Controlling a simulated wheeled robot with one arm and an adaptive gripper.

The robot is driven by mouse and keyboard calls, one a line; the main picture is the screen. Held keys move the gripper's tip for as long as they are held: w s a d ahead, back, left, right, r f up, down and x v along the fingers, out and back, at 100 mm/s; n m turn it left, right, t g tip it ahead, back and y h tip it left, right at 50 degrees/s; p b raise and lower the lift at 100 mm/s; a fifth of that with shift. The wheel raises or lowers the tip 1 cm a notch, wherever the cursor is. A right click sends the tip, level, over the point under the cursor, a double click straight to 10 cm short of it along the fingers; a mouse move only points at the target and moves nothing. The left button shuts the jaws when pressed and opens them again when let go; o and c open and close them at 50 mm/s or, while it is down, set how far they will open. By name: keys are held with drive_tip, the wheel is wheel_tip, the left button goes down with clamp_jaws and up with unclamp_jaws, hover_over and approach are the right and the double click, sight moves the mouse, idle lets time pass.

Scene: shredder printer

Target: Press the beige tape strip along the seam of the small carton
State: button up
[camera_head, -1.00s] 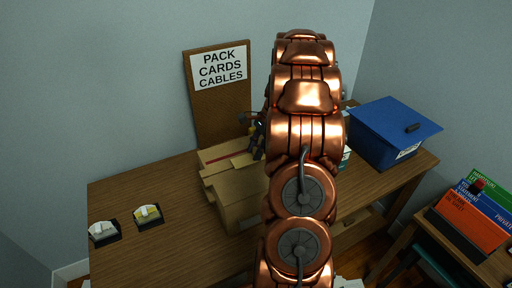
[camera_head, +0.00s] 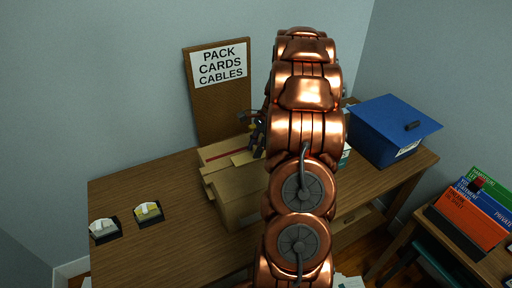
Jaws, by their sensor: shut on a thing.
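The small carton (camera_head: 240,194) is a tan box on the table, just left of my copper arm, which hides its right side. A carton with a red strip (camera_head: 217,155) stands against its far side; I cannot tell exactly where one box ends and the other begins. A short beige strip (camera_head: 242,159) shows on the carton tops, beside my fingertips. My gripper (camera_head: 257,151) is dark, mostly hidden behind my arm, and points down at the strip's right end. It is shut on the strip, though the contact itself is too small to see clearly.
Two tape dispensers, white (camera_head: 104,230) and yellow (camera_head: 148,212), sit at the table's left. A corkboard sign (camera_head: 220,68) leans at the back. A blue lidded box (camera_head: 384,137) stands at the right. The left of the table (camera_head: 140,184) is mostly clear.

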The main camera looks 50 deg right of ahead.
drive_tip(key=shift+f, duration=0.6)
idle(0.8)
drive_tip(key=o, duration=1.1)
drive_tip(key=shift+c, duration=0.2)
drive_tip(key=shift+r, duration=0.1)
drive_tip(key=v, duration=1.2)
drive_tip(key=shift+a, duration=0.1)
